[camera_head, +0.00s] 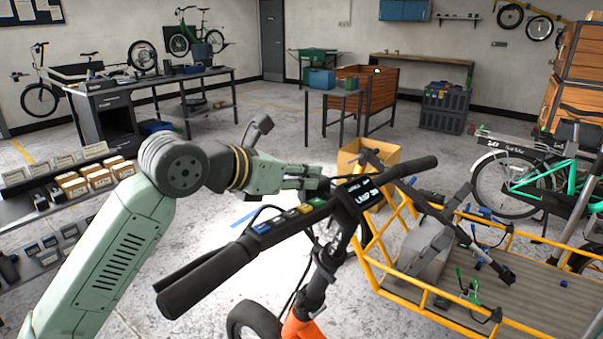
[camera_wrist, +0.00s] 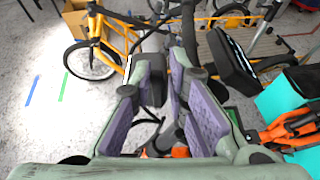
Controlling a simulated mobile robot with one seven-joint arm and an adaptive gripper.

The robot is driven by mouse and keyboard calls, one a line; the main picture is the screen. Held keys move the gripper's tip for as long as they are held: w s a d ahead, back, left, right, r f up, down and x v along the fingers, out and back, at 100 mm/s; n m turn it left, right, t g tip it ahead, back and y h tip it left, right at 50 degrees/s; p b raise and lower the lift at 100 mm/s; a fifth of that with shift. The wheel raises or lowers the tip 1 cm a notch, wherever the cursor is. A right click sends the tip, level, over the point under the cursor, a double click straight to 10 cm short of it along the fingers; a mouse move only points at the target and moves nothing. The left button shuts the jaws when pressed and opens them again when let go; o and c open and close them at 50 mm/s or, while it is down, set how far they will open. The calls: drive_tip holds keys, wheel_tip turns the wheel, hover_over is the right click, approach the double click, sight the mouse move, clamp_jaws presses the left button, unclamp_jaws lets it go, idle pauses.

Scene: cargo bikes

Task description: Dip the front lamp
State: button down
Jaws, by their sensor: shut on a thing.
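The orange cargo bike's handlebar (camera_head: 215,268) crosses the front of the head view. Its display (camera_head: 358,196) is lit and appears to read "LAMP ON". My gripper (camera_head: 322,184) reaches in from the left, just behind the display. In the wrist view my gripper (camera_wrist: 162,82) has its purple-padded fingers closed together at the tips, around a small part at the bike's front. That part seems to be the front lamp; the fingers and handlebar hide most of it, so its tilt cannot be told. A bright patch of light (camera_head: 275,235) lies on the floor ahead.
A yellow-railed cargo bed (camera_head: 440,298) lies to the right, with a cardboard box (camera_head: 385,160) behind it. Blue tape (camera_head: 243,218) marks the floor near the light. A shelf of small boxes (camera_head: 75,187) stands left. A green bike (camera_head: 540,185) is at the right.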

drive_tip(key=n+b, duration=0.1)
drive_tip(key=w+a+n+h+b, duration=0.1)
drive_tip(key=b, duration=0.1)
drive_tip(key=a+n+g+b, duration=0.1)
drive_tip(key=shift+w+f+n+h, duration=0.25)
drive_tip(key=shift+w+n+h, duration=0.15)
drive_tip(key=c, duration=1.7)
unclamp_jaws()
drive_tip(key=shift+a, duration=0.1)
drive_tip(key=v, duration=1.1)
drive_tip(key=shift+s+a+r, duration=0.2)
drive_tip(key=shift+a+r, duration=0.05)
